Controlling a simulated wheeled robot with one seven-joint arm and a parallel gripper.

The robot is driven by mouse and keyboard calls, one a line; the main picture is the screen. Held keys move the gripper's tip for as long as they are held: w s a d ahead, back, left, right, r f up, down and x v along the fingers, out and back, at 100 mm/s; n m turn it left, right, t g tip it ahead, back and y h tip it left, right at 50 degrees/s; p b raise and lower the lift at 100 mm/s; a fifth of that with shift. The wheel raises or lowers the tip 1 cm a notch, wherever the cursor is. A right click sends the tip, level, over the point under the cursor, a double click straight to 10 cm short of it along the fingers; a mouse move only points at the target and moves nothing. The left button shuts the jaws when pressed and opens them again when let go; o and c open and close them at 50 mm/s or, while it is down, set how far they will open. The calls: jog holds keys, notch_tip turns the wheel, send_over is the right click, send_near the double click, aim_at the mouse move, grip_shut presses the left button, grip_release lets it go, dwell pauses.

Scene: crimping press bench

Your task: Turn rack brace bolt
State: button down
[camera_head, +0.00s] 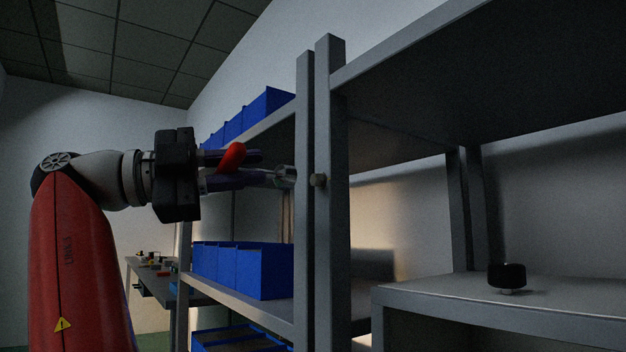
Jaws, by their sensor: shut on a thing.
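My gripper (238,169) reaches in from the left, level with the rack posts, and is shut on a tool with a red handle (232,157). The tool's grey metal end (284,177) points right toward the rack. A small round brace bolt (318,181) sticks out at the rack's front post (331,120), near the seam between two posts. In the picture, the tool's end stops a little left of the bolt, with a visible gap. I cannot tell the depth between them. The fingers partly hide the tool's handle.
Blue bins (240,268) fill the left rack's shelves, with more above (250,115). The right rack has a lower shelf (560,300) with a black knob-like object (507,277). A workbench (152,280) with small items stands behind my arm.

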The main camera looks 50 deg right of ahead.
jog(key=shift+d+r+n+h, duration=0.2)
jog(key=shift+d+n+h, duration=0.15)
jog(key=shift+n, duration=0.25)
jog(key=shift+d+r+n+h, duration=0.15)
jog(key=shift+d+n+h, duration=0.1)
jog(key=shift+d+n, duration=0.3)
jog(key=shift+w+d+r+n+t+h, duration=0.15)
jog(key=shift+n+t+h, duration=0.3)
jog(key=shift+n, duration=0.6)
jog(key=n+t+h, duration=0.1)
jog(key=n+t, duration=0.2)
jog(key=n, duration=0.5)
jog(key=a+n+t+h+p, duration=0.1)
jog(key=n+t, duration=0.3)
jog(key=n, duration=0.5)
jog(key=w+a+n+t+h, duration=0.1)
jog(key=n+t, duration=0.3)
jog(key=n, duration=0.5)
jog(key=shift+a+p, duration=0.1)
jog(key=shift+p, duration=0.2)
jog(key=shift+a+f+n+t+y, duration=0.4)
jog(key=shift+a+n, duration=0.45)
jog(key=shift+n, duration=0.25)
